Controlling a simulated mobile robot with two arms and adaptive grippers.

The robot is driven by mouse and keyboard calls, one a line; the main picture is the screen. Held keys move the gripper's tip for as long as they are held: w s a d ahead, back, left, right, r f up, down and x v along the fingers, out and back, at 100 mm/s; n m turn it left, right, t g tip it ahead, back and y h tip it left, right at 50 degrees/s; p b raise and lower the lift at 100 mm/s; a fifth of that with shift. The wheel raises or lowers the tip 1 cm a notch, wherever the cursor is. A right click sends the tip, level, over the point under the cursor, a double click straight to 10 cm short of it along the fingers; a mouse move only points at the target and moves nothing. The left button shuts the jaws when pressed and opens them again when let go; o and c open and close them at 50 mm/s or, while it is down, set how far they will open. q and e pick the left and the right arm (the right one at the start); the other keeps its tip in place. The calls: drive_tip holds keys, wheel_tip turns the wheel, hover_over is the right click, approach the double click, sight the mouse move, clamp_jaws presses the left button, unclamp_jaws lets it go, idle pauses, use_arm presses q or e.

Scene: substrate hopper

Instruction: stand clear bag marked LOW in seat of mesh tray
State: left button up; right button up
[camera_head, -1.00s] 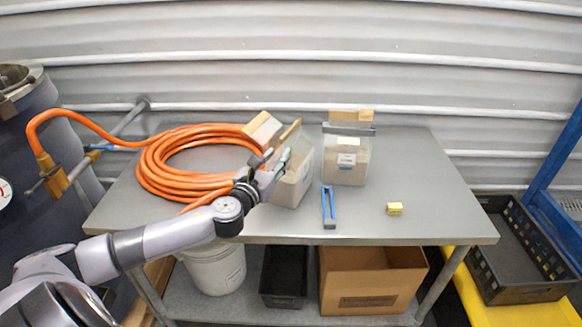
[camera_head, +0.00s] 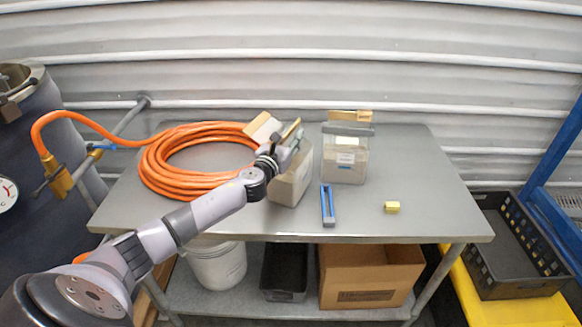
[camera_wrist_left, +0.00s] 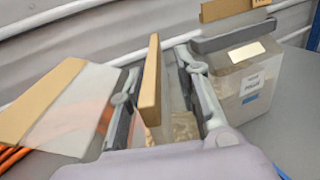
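A clear bag (camera_head: 291,184) with pale contents and a tan top strip stands on the table beside the hose coil. A second clear bag (camera_head: 345,162) stands to its right with a grey clip, tan strip and white label. I cannot read which is marked LOW. The mesh tray is probably the black, perforated-sided crate (camera_head: 480,262) at the right. My left gripper (camera_head: 285,151) is at the top of the first bag. In the left wrist view its fingers (camera_wrist_left: 158,95) are apart, with the bag's tan strip (camera_wrist_left: 150,82) between them. My right gripper is not in view.
The table's right side is clear.

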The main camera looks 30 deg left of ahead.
use_arm(q)
drive_tip(key=shift+w, duration=0.2)
drive_tip(key=shift+s, duration=0.1)
drive_tip(key=shift+c, duration=0.4)
clamp_jaws()
idle(0.4)
drive_tip(key=shift+r, duration=0.2)
